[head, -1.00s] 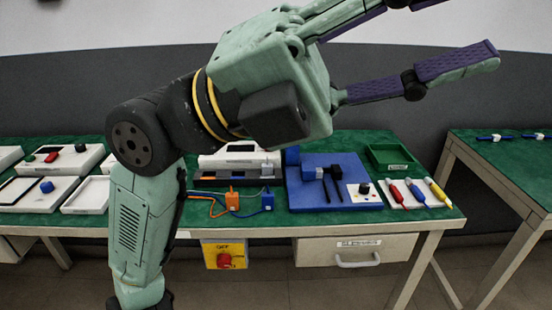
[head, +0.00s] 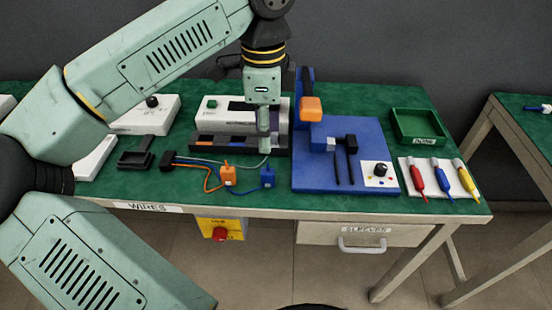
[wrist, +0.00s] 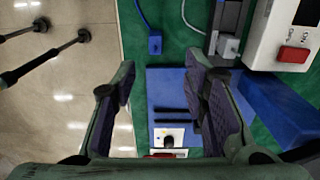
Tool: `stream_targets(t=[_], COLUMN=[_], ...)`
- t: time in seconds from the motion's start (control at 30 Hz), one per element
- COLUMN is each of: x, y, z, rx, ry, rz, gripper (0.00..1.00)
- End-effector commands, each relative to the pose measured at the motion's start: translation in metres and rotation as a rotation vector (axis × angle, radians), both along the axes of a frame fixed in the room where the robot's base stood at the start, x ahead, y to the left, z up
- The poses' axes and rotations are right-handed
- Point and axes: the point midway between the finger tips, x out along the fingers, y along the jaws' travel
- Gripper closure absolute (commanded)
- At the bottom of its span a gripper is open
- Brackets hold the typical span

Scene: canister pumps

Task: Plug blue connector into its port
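The blue connector (head: 267,177) lies on the green bench mat near the front edge, right of the orange connector (head: 229,174). It also shows in the wrist view (wrist: 155,43), with its cord running up, ahead of and between my fingertips and apart from them. My gripper (head: 264,128) points down above the bench, partly covering the dark port strip (head: 220,146) before the white device. The wrist view shows my gripper (wrist: 161,68) open and empty. A grey connector (wrist: 228,47) is at the strip. I cannot make out which port is the blue one.
A blue fixture board (head: 310,178) with an upright post and orange block (head: 311,108) stands close on the right. A green tray (head: 415,128) and several coloured markers lie farther right. Cords cross the mat left of the connectors.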

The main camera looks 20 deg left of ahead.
Motion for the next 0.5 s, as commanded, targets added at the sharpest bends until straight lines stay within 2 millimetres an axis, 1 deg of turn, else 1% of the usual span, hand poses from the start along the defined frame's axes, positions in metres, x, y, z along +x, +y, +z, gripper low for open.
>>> stream_targets(t=[0.07,0.3,0.5], x=[-0.001,-0.001,-0.001], y=[0.001,0.000,-0.001], z=[-0.007,-0.043,-0.058], rx=[0.001,-0.002,-0.002], ry=[0.003,0.004,0.002], rz=[0.004,0.000,0.000], gripper=[0.60,0.60,0.60])
